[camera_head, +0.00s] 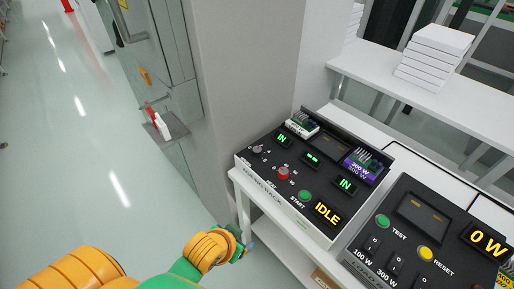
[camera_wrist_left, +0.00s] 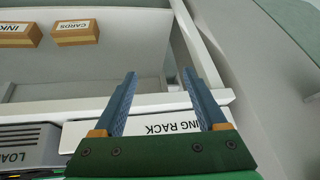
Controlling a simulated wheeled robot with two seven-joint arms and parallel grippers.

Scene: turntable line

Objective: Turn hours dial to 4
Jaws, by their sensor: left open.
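The black control panel (camera_head: 318,178) on the white bench carries a small grey knob (camera_head: 257,149) and a red knob (camera_head: 283,172). Their markings are too small to read, so I cannot tell which is the hours dial or where it points. The panel also has a green START button (camera_head: 304,195) and a display reading IDLE (camera_head: 327,213). My left gripper (camera_head: 246,246) is low, in front of the bench's left end and apart from both knobs. In the left wrist view my left gripper (camera_wrist_left: 158,75) has its fingers spread with nothing between them.
A second panel (camera_head: 425,235) with TEST and RESET buttons stands to the right. Stacked white boxes (camera_head: 434,55) sit on the shelf behind. A grey pillar (camera_head: 246,80) rises behind the bench's left end. The wrist view shows CARDS (camera_wrist_left: 76,33) and INK (camera_wrist_left: 18,36) boxes. Floor at left is open.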

